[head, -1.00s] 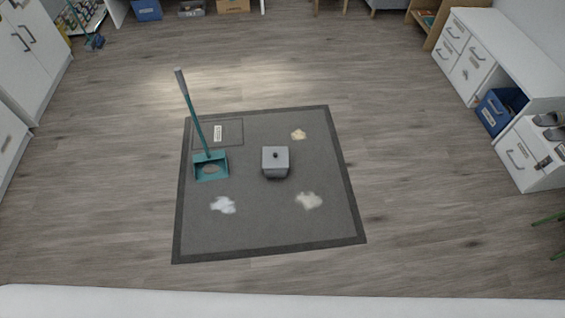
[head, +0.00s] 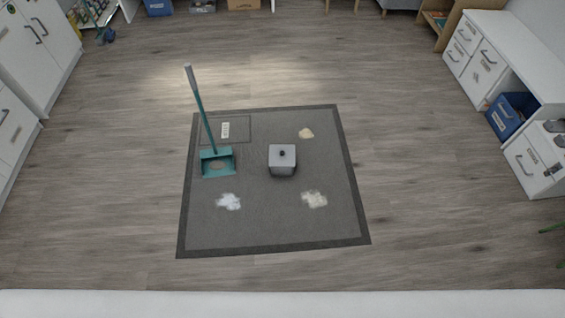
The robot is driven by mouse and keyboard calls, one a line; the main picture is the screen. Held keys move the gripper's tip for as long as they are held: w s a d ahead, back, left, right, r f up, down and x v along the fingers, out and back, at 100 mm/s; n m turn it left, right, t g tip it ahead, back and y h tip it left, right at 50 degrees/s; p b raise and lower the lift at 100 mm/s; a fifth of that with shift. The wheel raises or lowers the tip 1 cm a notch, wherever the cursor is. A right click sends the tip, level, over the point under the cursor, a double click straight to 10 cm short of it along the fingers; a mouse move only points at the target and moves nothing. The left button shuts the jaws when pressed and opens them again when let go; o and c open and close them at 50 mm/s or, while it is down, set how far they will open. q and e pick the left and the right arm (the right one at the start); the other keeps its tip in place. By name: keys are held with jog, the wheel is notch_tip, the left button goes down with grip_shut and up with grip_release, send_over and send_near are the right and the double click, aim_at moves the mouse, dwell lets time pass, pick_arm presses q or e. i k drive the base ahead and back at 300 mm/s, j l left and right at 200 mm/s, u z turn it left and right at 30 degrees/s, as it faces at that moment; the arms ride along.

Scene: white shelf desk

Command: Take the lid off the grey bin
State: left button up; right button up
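The grey bin (head: 282,170) stands upright on the dark grey mat, right of its middle. Its lighter grey lid (head: 275,153) with a small dark knob (head: 282,154) sits on top and covers the opening. Neither of my grippers shows in the head view.
A teal dustpan (head: 218,168) with a long upright handle stands on the mat (head: 262,232), left of the bin. Several pale spill patches lie around the bin, one at the front right (head: 314,200). White cabinets line both sides. The wooden floor around the mat is clear.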

aim_at(280, 154)
jog(key=i+j+z, duration=0.25)
jog(key=i, duration=0.15)
jog(key=i+j+z, duration=0.2)
jog(key=i, duration=0.2)
